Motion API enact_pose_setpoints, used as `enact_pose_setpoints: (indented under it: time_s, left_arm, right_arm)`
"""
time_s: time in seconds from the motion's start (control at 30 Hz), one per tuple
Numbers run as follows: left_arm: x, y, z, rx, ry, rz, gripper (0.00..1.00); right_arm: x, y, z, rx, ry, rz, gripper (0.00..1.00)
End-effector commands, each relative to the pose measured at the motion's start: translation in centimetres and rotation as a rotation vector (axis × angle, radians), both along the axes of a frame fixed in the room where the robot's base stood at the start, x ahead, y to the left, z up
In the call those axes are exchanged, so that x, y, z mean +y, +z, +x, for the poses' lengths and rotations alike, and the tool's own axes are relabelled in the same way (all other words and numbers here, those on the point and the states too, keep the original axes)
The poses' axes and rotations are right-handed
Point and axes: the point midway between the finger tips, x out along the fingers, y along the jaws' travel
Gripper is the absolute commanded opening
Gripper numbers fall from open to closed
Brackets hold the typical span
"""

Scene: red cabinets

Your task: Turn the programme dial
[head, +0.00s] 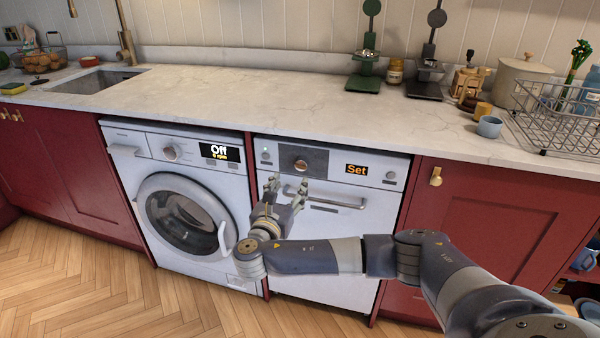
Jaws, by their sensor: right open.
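Two white appliances sit under the counter. The washing machine (240,262) on the left has a round silver dial (172,152) beside a display reading "Off" and "0 rpm". The appliance on its right (325,262) has a round dial (300,165) on a dark panel and a display reading "Set" in orange. My right gripper (287,185) is open and empty, in front of this second appliance. Its fingers point up, just below the dial in the picture, and overlap the left part of the handle. I cannot tell whether they touch it. My left gripper is out of view.
A bar handle (330,198) crosses the right appliance below its dial. The worktop (240,95) overhangs both panels. Red cabinets flank the appliances; the wooden floor (80,280) is clear.

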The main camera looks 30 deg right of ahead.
Motion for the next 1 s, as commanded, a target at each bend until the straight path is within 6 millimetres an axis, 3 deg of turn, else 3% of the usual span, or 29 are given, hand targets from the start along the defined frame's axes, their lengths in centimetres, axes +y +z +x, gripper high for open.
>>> enact_pose_setpoints:
  time_s: [0.53, 1.0]
  left_arm:
    - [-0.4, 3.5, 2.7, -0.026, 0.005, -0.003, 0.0]
    - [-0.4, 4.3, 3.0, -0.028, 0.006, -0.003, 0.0]
  right_arm:
    - [-6.9, 0.0, 5.8, -0.001, -0.004, -0.001, 0.52]
    - [-8.0, 0.0, 6.8, 0.001, -0.001, 0.002, 0.52]
